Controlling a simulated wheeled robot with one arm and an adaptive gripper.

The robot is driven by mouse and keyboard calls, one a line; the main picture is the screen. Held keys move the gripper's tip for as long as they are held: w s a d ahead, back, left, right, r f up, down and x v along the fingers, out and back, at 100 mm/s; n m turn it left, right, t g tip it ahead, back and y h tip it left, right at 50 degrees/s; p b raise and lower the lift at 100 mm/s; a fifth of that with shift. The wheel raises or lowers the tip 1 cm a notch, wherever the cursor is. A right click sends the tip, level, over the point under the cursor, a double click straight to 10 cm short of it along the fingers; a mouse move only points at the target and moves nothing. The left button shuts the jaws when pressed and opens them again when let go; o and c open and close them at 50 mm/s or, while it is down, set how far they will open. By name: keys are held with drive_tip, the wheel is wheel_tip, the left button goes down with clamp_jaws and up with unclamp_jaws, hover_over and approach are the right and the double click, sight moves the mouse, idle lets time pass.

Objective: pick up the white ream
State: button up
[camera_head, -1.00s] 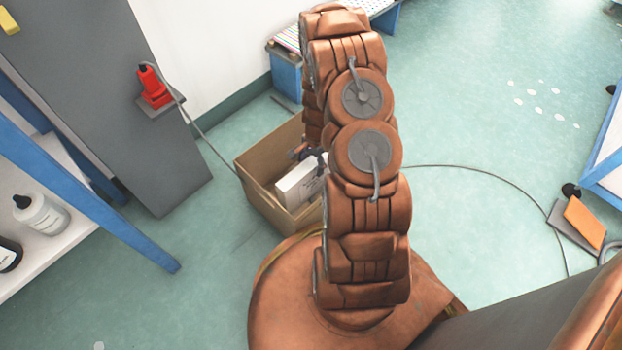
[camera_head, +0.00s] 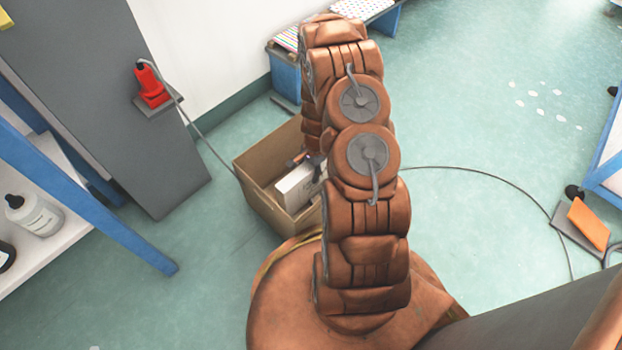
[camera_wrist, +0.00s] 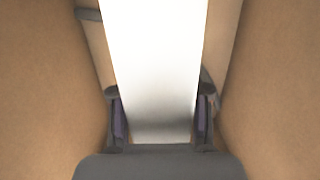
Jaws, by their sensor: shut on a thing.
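The white ream (camera_head: 294,189) is a white block inside the open cardboard box (camera_head: 264,206) on the floor, partly hidden behind my arm in the head view. In the wrist view the ream (camera_wrist: 153,60) fills the middle as a bright white face. My gripper (camera_wrist: 160,118) has one finger on each side of the ream, shut on it. In the head view only a small dark part of the gripper shows above the ream, inside the box.
The cardboard walls rise close on both sides of my gripper. A grey panel with a red tool (camera_head: 151,84) stands left of the box, its cable running to the box. A blue-framed shelf with a white bottle (camera_head: 34,215) is at the left.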

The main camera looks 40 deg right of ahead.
clamp_jaws()
drive_tip(key=shift+r, duration=0.1)
